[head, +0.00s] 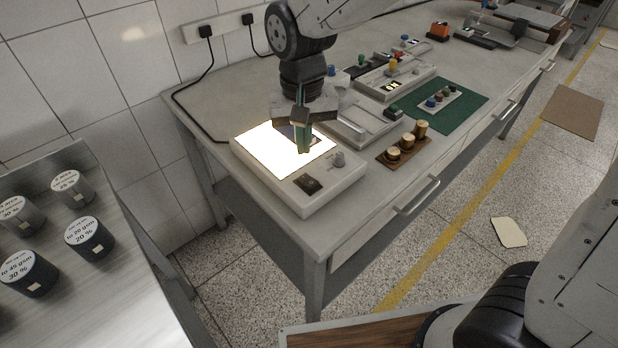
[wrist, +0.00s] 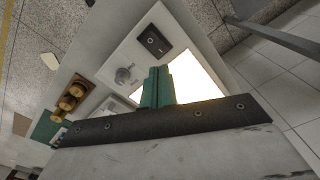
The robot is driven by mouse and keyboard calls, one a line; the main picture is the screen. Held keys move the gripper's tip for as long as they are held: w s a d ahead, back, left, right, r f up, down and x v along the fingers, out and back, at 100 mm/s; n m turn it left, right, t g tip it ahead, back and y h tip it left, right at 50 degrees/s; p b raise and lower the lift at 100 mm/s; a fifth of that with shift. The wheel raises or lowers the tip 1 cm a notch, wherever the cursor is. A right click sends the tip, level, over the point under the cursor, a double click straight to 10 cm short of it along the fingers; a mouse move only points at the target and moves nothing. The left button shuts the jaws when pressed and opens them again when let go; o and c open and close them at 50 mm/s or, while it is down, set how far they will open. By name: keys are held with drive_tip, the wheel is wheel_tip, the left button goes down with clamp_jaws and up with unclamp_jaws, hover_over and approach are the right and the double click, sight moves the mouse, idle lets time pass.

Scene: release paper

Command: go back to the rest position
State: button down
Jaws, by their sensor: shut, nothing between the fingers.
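My gripper (head: 304,148) has green fingers and points down above the lit white panel of a light box (head: 321,195) on the near left end of the bench. In the wrist view the fingers (wrist: 157,72) are together with nothing between them. The glowing panel (wrist: 195,78) is partly hidden behind the fingers there. The light box's dark switch (wrist: 153,41) and its round knob (wrist: 124,75) show beside the panel. I cannot tell the exact gap between the fingertips and the panel.
A wooden block with brass weights (head: 403,152) stands right of the light box. Behind are grey devices (head: 395,83) and a green mat (head: 453,105). A metal surface with labelled cylinders (head: 88,238) is at left. The tiled wall (head: 130,75) is close behind the bench.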

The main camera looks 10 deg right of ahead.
drive_tip(key=shift+s+d, duration=0.1)
drive_tip(key=shift+s, duration=0.05)
drive_tip(key=s+d+r, duration=0.4)
drive_tip(key=s+d, duration=0.5)
drive_tip(key=d, duration=0.1)
drive_tip(key=s+d+r+t, duration=0.1)
drive_tip(key=s+d+r, duration=0.4)
drive_tip(key=s+d, duration=0.5)
drive_tip(key=shift+s+d+m, duration=0.15)
drive_tip(key=shift+d+m, duration=0.25)
drive_tip(key=shift+r, duration=0.1)
idle(0.7)
